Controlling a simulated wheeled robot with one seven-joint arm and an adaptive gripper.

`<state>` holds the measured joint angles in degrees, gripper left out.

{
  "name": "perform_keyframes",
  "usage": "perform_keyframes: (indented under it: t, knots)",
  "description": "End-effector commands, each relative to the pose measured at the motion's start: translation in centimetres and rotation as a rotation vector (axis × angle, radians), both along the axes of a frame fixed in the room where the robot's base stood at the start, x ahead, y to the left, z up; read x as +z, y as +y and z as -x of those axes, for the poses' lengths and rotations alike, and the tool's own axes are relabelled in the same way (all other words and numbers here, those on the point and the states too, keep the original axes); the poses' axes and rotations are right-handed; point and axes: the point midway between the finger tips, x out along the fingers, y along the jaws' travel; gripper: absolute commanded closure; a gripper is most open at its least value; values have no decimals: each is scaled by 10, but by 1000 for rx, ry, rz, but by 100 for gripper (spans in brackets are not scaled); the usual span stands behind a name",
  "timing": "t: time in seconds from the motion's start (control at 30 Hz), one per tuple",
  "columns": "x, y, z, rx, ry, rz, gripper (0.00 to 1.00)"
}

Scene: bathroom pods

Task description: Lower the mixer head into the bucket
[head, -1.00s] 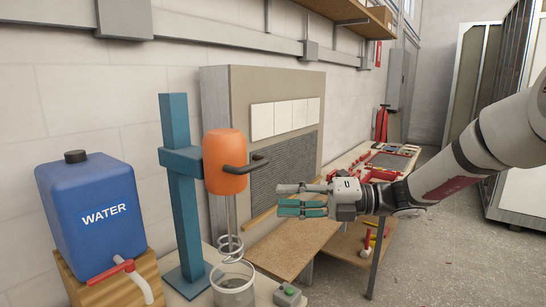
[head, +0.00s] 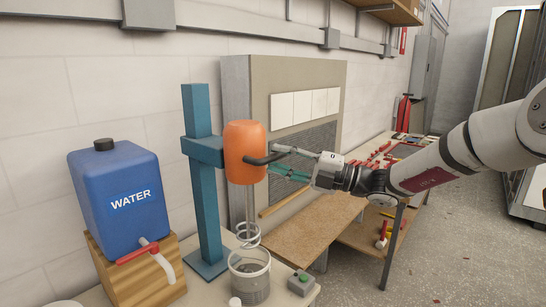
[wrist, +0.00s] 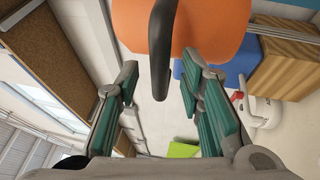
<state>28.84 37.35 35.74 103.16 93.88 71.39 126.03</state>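The mixer head (head: 244,140) is an orange body on a blue stand (head: 200,190). A black handle (head: 266,158) sticks out from its right side. Its shaft and spiral whisk (head: 247,236) hang down with the lower end at the bucket's mouth. The grey bucket (head: 250,284) stands under the mixer on the bench. My gripper (head: 285,162) is open at the handle. In the wrist view, the handle (wrist: 162,55) comes between the two green-padded fingers (wrist: 160,100), with a gap on both sides. The bucket is not visible in the wrist view.
A blue water container (head: 118,200) sits on a wooden block (head: 140,275) at the left. A small control box with a green button (head: 301,283) is beside the bucket. A tiled panel (head: 300,110) and a bench with tools stand behind my gripper.

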Motion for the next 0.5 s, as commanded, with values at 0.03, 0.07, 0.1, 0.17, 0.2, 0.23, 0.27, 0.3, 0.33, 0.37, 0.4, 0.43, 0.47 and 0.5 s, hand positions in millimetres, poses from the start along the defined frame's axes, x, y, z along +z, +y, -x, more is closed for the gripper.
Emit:
perform_keyframes:
  t: [0.03,0.07,0.1,0.17,0.2,0.23,0.27,0.3,0.33,0.37,0.4,0.43,0.47,0.5]
  knots:
    - [2,7,-1,2,-1,-2,65]
    - [2,10,-2,1,-1,-2,65]
    - [2,13,-3,0,0,-1,65]
    - [3,17,-5,0,0,0,65]
    - [3,19,-5,0,0,0,65]
    - [4,20,-6,0,0,0,65]
    - [4,21,-6,0,-1,0,65]
    - [4,22,-6,0,-1,0,65]
    - [4,22,-6,0,-1,0,65]
    - [4,22,-6,0,-1,0,65]
    - [4,22,-6,0,-1,0,65]
    - [4,22,-6,0,-1,0,65]
    - [4,22,-6,0,-1,0,65]
    - [4,22,-6,-1,-1,0,65]
